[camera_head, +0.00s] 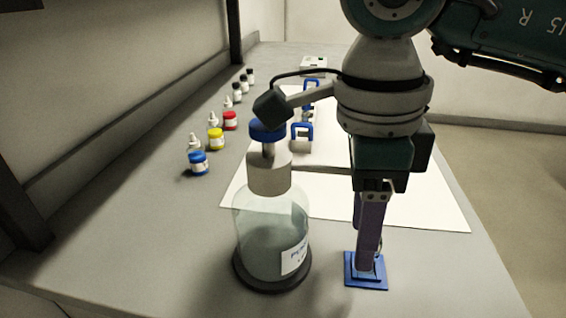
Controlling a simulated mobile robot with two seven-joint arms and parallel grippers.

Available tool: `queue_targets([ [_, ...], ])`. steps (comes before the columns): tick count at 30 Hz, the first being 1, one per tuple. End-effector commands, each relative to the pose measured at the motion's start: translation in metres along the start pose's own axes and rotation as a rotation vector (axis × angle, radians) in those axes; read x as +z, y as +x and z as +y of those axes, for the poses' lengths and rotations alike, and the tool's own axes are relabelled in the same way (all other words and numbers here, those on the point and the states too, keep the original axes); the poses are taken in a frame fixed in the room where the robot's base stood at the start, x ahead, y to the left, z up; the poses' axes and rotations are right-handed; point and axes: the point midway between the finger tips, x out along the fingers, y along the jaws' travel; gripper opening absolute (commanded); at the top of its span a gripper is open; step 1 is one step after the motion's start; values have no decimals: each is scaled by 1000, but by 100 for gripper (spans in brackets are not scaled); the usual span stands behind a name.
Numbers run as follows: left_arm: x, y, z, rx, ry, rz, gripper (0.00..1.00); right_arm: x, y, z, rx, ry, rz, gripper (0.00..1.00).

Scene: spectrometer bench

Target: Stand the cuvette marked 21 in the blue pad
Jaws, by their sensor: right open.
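The blue pad (379,285) lies flat on the bench at the front right, just beyond the edge of the white sheet. My right gripper (367,266) points straight down over it, open, with its fingertips low at the pad's middle. A small pale patch shows between the fingertips, but I cannot tell whether it is a cuvette. No number 21 can be read anywhere. The fingers hide the middle of the pad. My left gripper is out of view.
A large clear labelled bottle (262,225) on a dark base stands close left of my right gripper. A white sheet (425,212) lies behind. Blue frames (302,131) and a white box (313,63) stand farther back. Small jars and bottles (215,139) line the left.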

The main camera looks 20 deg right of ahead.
Motion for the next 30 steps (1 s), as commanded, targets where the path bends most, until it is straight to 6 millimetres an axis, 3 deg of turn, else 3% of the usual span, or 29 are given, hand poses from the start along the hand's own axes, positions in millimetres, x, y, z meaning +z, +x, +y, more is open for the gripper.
queue_targets([
  [5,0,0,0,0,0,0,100,0,-11,0,0,0,0,53],
  [18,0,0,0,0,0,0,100,0,-91,-1,-3,0,-2,53],
  [30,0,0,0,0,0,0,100,0,-100,0,0,0,0,53],
])
